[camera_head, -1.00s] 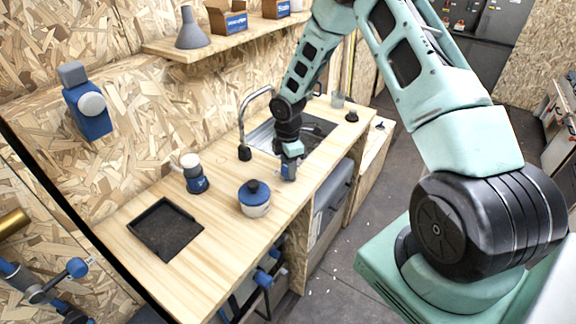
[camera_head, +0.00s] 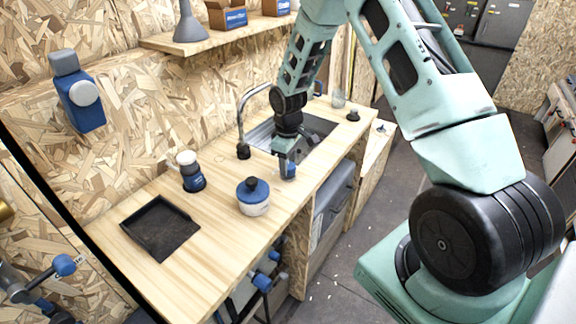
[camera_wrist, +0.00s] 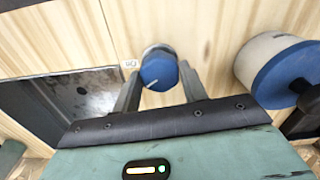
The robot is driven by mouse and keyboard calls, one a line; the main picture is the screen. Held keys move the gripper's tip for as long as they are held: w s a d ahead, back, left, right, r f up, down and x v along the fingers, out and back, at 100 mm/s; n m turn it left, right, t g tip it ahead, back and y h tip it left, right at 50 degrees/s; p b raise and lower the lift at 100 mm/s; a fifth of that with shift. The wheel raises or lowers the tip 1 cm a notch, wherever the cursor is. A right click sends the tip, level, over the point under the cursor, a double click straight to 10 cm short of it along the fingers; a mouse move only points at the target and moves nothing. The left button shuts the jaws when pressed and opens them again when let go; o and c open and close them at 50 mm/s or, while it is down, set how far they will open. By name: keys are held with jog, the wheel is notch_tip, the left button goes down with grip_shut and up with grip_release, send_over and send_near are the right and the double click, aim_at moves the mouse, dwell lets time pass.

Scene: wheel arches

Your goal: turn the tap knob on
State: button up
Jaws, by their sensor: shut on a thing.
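The tap knob is a round blue cap (camera_wrist: 158,70) with a short white line, on a pale base on the wooden counter. A small printed label (camera_wrist: 130,63) sits just left of it in the wrist view. My gripper (camera_wrist: 160,80) has one finger on each side of the knob and is shut on it. In the head view my gripper (camera_head: 286,170) points down at the counter's front edge, with the blue knob (camera_head: 290,171) partly hidden between its fingers. The curved metal tap (camera_head: 241,112) stands behind, at the sink (camera_head: 262,133).
A white pot with a blue lid (camera_head: 253,196) stands close to the knob; it also shows right of my gripper in the wrist view (camera_wrist: 262,55). A blue-and-white jar (camera_head: 191,172) and a black tray (camera_head: 160,228) are farther left. A glass (camera_head: 338,98) stands beyond the sink.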

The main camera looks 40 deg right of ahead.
jog(key=m+b, duration=0.1)
jog(key=m, duration=0.5)
jog(key=shift+b, duration=0.35)
jog(key=shift+m, duration=0.4)
jog(key=o, duration=1)
jog(key=shift+c, duration=0.2)
notch_tip(320, 180, up, 18)
jog(key=b, duration=0.3)
jog(key=shift+f, duration=0.25)
